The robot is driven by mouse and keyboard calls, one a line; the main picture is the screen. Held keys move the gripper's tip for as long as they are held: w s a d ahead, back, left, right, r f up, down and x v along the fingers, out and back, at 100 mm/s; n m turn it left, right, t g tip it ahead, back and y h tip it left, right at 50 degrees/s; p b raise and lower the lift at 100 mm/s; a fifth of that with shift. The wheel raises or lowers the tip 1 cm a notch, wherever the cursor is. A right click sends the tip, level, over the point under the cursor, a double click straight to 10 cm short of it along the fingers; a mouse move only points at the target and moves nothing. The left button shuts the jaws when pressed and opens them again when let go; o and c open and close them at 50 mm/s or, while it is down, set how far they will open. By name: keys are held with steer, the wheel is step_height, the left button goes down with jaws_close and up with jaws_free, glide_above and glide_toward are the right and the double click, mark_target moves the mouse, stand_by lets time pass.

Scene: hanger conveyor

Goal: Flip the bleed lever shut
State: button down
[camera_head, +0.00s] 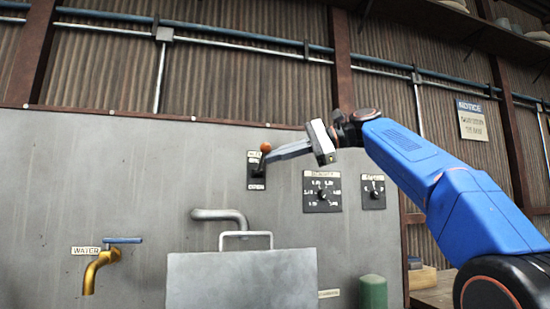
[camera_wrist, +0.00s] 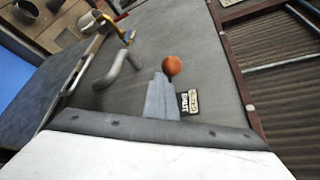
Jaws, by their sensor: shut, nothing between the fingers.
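The bleed lever's orange ball knob (camera_head: 265,147) stands at the upper part of its dark plate (camera_head: 256,172) on the grey panel. The plate's lower label reads OPEN; its upper label is partly covered. My gripper (camera_head: 270,157) is shut and empty, its tips reaching from the right to just below the knob. In the wrist view the knob (camera_wrist: 172,65) is just beyond the gripper tips (camera_wrist: 159,76), and a label reading SHUT (camera_wrist: 189,102) shows beside the fingers. The lever's shaft is largely hidden, and I cannot tell whether the fingers touch it.
Two dial plates, a larger (camera_head: 322,192) and a smaller (camera_head: 372,192), are right of the lever under my arm. Below are a bent grey pipe (camera_head: 222,215), a grey handled case (camera_head: 242,282) and a green cylinder (camera_head: 373,292). A brass water tap (camera_head: 98,268) is at lower left.

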steer(key=v, duration=1.7)
steer(key=shift+d, duration=0.2)
steer(key=shift+s, duration=0.1)
